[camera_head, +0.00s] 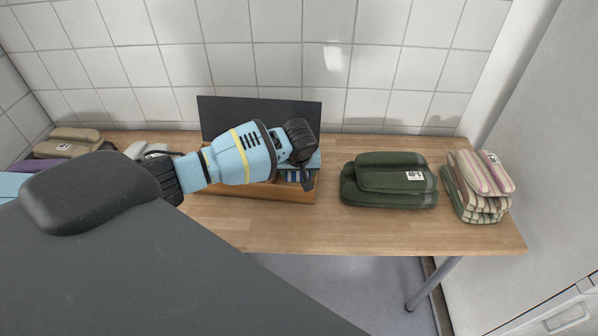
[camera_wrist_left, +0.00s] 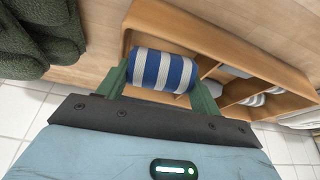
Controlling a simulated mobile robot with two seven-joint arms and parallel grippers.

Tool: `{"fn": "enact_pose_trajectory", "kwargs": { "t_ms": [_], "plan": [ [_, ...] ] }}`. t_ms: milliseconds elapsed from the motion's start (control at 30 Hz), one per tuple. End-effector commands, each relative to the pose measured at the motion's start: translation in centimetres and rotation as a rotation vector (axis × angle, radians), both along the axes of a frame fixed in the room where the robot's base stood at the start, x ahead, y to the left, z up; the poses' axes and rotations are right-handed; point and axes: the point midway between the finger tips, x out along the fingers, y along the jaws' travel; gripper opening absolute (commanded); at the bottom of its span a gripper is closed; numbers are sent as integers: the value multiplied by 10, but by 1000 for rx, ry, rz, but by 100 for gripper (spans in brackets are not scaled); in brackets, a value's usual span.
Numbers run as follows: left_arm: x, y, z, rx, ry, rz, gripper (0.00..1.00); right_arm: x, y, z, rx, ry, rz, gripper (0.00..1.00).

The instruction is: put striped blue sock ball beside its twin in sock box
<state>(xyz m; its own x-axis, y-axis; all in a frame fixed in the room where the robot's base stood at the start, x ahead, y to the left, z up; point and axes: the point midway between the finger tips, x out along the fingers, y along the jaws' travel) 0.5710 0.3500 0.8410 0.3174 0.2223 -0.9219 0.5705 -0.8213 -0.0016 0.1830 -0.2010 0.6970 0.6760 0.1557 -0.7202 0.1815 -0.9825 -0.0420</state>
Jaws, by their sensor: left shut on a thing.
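The blue-and-white striped sock ball (camera_wrist_left: 162,70) is between the two green fingers of my left gripper (camera_wrist_left: 162,84), which is shut on it. In the head view my left gripper (camera_head: 303,172) is at the right end of the wooden sock box (camera_head: 225,205), with blue and white stripes (camera_head: 291,177) showing beside it. In the wrist view the ball overlaps the end compartment of the box (camera_wrist_left: 200,28); I cannot tell whether it touches the floor. Other sock balls (camera_wrist_left: 252,100) sit partly hidden in farther compartments. I cannot make out the twin surely. My right gripper is out of view.
A dark panel (camera_head: 225,115) stands upright behind the box. Folded dark green towels (camera_head: 390,185) lie right of it, and striped folded cloths (camera_head: 480,185) farther right. Brown folded cloths (camera_head: 70,145) lie at the left. The wooden table (camera_head: 400,230) is clear in front.

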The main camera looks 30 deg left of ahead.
Motion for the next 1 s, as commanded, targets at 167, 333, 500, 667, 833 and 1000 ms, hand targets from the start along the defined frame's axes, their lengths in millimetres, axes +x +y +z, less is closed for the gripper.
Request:
{"fn": "enact_pose_trajectory", "kwargs": {
  "t_ms": [167, 333, 500, 667, 833, 1000],
  "plan": [
    [1, 0, -6, -1, -3, 0, 42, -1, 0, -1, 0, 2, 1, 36],
    [1, -1, -6, -1, -3, 0, 42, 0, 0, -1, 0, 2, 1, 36],
    [0, -1, -11, -2, -1, 0, 42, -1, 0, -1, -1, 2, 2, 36],
    [0, 0, -15, -1, -2, 0, 42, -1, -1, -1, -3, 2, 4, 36],
    [1, 0, -18, -1, -3, 0, 42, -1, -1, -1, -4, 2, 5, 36],
    [0, 0, -18, -1, -3, -1, 81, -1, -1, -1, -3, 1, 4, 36]
  ]
}}
